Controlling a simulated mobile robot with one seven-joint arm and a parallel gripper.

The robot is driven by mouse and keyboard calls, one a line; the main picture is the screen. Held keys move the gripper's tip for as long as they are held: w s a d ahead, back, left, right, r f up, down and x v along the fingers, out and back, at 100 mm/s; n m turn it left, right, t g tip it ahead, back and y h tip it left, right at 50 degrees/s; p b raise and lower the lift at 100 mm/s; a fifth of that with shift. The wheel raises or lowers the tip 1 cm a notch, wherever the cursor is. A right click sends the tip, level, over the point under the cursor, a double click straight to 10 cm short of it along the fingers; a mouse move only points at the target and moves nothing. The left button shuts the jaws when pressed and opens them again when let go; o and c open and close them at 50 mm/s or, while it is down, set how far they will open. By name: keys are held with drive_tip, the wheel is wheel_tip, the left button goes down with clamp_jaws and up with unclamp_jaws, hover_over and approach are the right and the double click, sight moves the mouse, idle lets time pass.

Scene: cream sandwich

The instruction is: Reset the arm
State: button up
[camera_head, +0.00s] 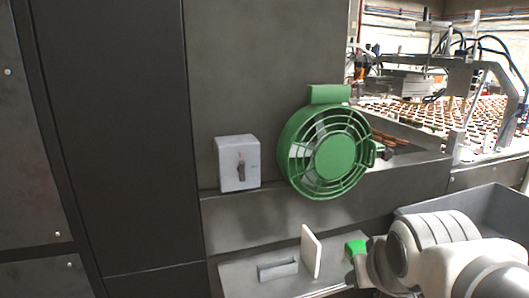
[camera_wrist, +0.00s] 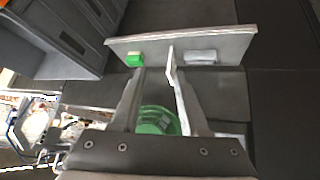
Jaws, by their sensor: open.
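My gripper (camera_wrist: 160,74) shows in the wrist view with its two grey fingers apart and nothing clearly held between them. In the head view my white arm comes in at the lower right; its fingers cannot be made out there. A green fan-like round guard (camera_head: 335,155) is on the dark wall, and part of it (camera_wrist: 158,121) shows between the fingers in the wrist view.
A low shelf (camera_head: 237,281) carries a grey holder (camera_head: 278,269), an upright white panel (camera_head: 311,252) and a green block (camera_head: 356,247) close to my arm. A grey switch box (camera_head: 238,163) is on the wall. A grey bin (camera_head: 480,207) stands at right.

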drive_tip(key=s+a+g, duration=0.2)
drive_tip(key=s, duration=0.4)
wheel_tip(320, 180, up, 17)
drive_tip(key=s+y+p, duration=0.1)
drive_tip(key=p, duration=1.6)
drive_tip(key=shift+f, duration=0.15)
drive_tip(key=shift+a, duration=0.1)
